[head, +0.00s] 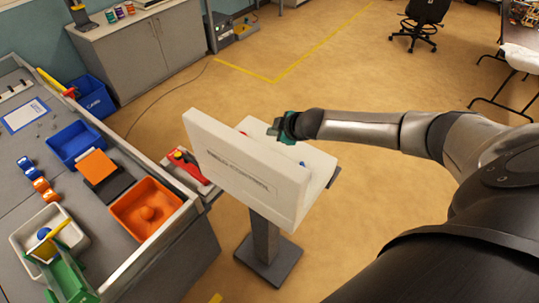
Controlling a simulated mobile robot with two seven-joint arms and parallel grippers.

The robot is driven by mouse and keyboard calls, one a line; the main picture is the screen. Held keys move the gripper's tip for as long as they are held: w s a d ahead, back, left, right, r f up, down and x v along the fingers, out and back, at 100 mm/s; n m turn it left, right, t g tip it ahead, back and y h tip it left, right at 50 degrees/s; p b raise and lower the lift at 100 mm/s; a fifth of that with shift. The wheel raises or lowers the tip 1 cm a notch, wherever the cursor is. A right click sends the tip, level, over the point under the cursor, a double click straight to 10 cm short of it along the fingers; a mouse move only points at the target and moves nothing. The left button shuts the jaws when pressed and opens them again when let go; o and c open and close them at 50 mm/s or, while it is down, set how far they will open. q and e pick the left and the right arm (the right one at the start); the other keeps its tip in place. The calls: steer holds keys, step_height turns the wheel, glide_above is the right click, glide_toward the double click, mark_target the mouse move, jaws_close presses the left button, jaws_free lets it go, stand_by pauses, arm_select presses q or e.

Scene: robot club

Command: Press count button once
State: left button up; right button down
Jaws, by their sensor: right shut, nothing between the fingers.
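A white control console (245,165) with lettering on its raised panel stands on a dark pedestal. Behind the panel is a lower white surface, mostly hidden by the panel. A small red part (243,133) and a small blue part (302,163) show there; I cannot tell which one is the count button. My right gripper (277,129) is shut and empty, with dark green fingers pointing left. It appears over the console's far part, to the right of the red part; contact cannot be told. My left gripper is not in view.
A red tool (187,167) lies between bench and console. Open floor (340,70) lies beyond; a chair (419,25) stands far off.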

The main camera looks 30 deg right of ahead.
step_height(320, 180, down, 6)
steer(key=b, duration=0.5)
steer(key=shift+f+b, duration=0.5)
steer(key=shift+b, duration=0.05)
steer(key=shift+f, duration=0.1)
stand_by(1.3)
steer(key=shift+f, duration=0.3)
steer(key=shift+f+b, duration=0.5)
steer(key=shift+f, duration=0.1)
stand_by(0.6)
stand_by(0.3)
steer(key=shift+r+p, duration=1)
steer(key=shift+p, duration=0.1)
